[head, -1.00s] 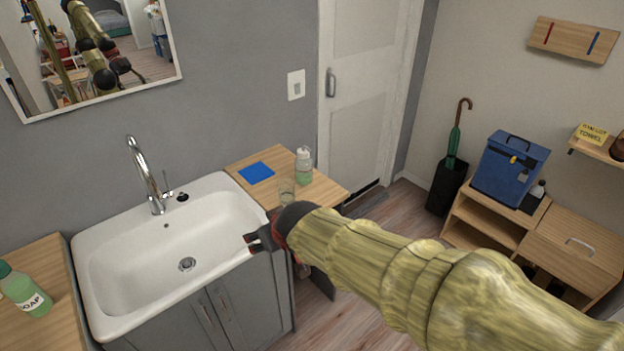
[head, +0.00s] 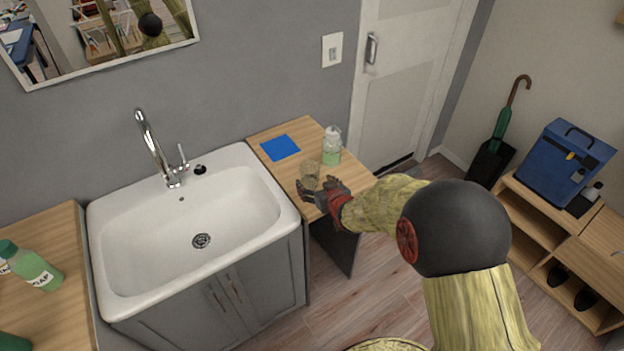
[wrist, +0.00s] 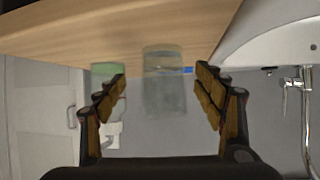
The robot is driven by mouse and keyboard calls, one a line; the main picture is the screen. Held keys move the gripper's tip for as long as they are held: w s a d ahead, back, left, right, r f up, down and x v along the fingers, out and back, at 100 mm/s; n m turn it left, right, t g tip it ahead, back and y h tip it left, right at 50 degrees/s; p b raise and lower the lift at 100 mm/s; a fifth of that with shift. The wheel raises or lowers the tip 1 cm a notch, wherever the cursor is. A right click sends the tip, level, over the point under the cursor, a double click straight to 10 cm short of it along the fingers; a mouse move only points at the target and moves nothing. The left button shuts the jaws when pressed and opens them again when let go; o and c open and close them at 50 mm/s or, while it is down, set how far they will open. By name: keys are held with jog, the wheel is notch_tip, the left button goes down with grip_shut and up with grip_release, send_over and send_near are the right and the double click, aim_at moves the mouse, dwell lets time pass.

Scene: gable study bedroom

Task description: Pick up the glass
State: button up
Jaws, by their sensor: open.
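The clear glass (head: 310,174) stands on the small wooden counter (head: 354,179) to the right of the sink. My gripper (head: 318,190) is at the counter's front part, close to the glass. In the wrist view the glass (wrist: 165,82) appears between the two spread fingers (wrist: 160,100), with a gap on each side. The gripper is open and holds nothing. I cannot tell how far the glass lies between the fingertips in depth.
A bottle with green liquid (head: 332,146) stands just behind and right of the glass; it also shows beside the left finger in the wrist view (wrist: 106,75). A blue square (head: 280,148) lies on the counter. The white sink (head: 190,225) adjoins on the left.

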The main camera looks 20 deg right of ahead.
jog(key=x, duration=0.2)
jog(key=b+x, duration=0.1)
jog(key=x, duration=0.1)
jog(key=shift+w+a, duration=0.25)
jog(key=shift+r, duration=0.1)
jog(key=shift+c, duration=0.4)
jog(key=c, duration=1.4)
jog(key=shift+r, duration=0.2)
